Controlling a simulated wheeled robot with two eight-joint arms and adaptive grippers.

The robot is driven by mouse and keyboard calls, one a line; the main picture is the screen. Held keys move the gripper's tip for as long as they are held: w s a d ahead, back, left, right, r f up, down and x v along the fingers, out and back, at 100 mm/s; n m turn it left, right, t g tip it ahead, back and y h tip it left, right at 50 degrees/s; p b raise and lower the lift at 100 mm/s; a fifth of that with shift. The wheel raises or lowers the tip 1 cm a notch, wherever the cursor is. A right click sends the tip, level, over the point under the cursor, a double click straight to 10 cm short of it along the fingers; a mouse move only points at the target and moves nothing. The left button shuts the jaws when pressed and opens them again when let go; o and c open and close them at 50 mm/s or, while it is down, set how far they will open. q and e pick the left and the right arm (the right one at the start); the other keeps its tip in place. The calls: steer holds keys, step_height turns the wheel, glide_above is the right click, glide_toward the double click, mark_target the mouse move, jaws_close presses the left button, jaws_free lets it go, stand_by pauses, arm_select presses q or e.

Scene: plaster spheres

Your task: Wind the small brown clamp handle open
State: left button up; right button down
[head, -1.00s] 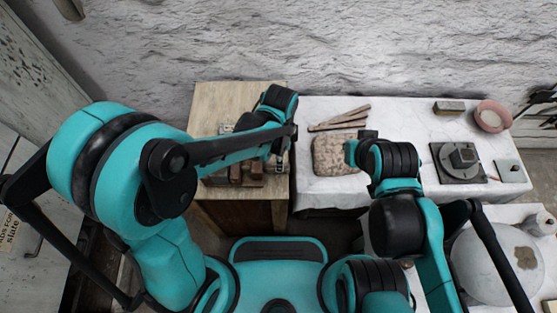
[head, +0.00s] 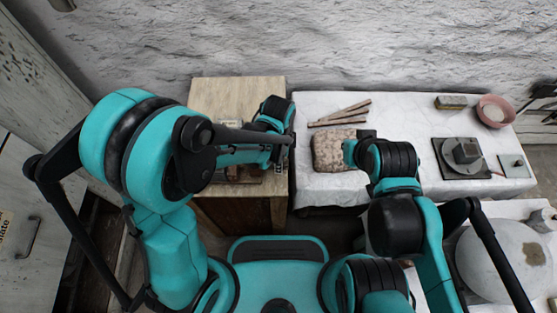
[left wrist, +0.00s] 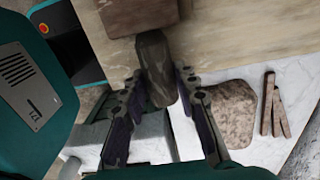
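The small brown clamp handle (left wrist: 157,68) shows in the left wrist view, a dark, streaked rounded bar sticking out past the edge of the wooden bench top. A reddish-brown block (left wrist: 138,14) lies beyond it. My left gripper (left wrist: 162,80) is open, its two fingers on either side of the handle; I cannot tell whether they touch it.
The wooden bench (head: 235,92) stands left of a white-covered table (head: 400,112). A large white sphere (head: 500,262) is at right.

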arm_select(q)
steer(key=shift+s+t, duration=0.15)
steer(key=shift+t, duration=0.55)
jaws_close()
steer(key=o, duration=1.2)
jaws_free()
steer(key=shift+c, duration=0.2)
step_height(320, 180, up, 12)
steer(key=s, duration=0.1)
steer(key=shift+a, duration=0.1)
